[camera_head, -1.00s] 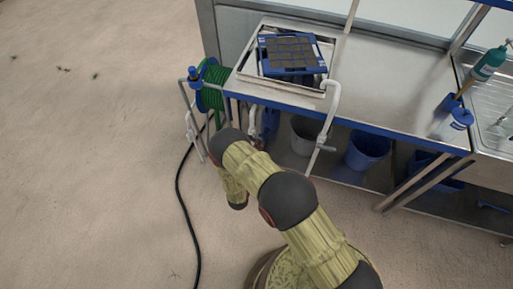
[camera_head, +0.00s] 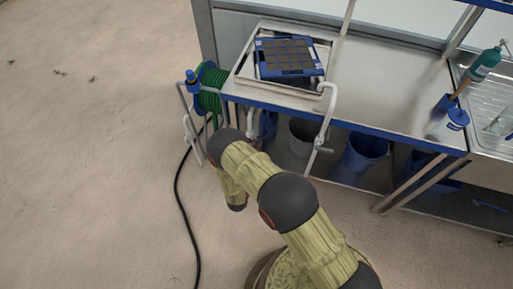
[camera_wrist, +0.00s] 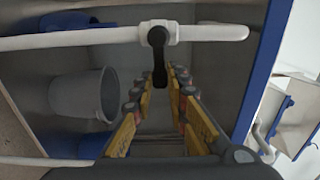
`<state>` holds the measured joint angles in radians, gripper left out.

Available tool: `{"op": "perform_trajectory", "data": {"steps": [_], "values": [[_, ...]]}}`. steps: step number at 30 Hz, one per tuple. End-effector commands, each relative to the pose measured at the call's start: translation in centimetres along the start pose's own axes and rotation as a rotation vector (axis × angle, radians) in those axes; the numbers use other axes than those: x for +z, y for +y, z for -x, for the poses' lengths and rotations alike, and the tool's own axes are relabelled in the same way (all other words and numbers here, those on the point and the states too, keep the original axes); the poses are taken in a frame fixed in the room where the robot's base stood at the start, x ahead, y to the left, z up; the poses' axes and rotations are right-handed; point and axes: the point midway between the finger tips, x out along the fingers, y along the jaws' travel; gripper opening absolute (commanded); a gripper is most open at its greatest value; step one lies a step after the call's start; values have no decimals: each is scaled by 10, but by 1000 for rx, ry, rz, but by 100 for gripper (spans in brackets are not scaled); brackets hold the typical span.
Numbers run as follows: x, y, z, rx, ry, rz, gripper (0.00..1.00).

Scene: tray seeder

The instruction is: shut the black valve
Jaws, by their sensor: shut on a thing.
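The black valve (camera_wrist: 158,52) is a black lever on a white fitting of a white pipe in the wrist view. The lever points down the picture, across the line of the pipe (camera_wrist: 75,38). My gripper (camera_wrist: 160,82) has yellow and dark fingers on both sides of the lever's free end and is shut on it. The exact contact is hard to make out. In the head view my arm hides the gripper, and I cannot pick out the black lever there.
A steel bench (camera_head: 375,75) with a blue edge bears a blue seed tray (camera_head: 288,70). A grey bucket (camera_wrist: 82,95) and a blue bucket (camera_head: 365,152) stand under it. A green hose reel (camera_head: 212,88) is at its left end. A black hose (camera_head: 178,190) crosses the open floor.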

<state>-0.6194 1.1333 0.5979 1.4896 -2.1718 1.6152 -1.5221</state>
Motion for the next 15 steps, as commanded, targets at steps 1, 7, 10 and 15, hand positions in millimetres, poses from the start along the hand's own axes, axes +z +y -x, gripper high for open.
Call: {"op": "perform_trajectory", "data": {"steps": [1, 7, 10, 15], "values": [[2, -1, 0, -1, -4, -2, 0], [2, -1, 0, -1, -3, -2, 22], [1, 0, 0, -1, -2, -2, 28], [1, 0, 0, -1, -1, -2, 34]]}}
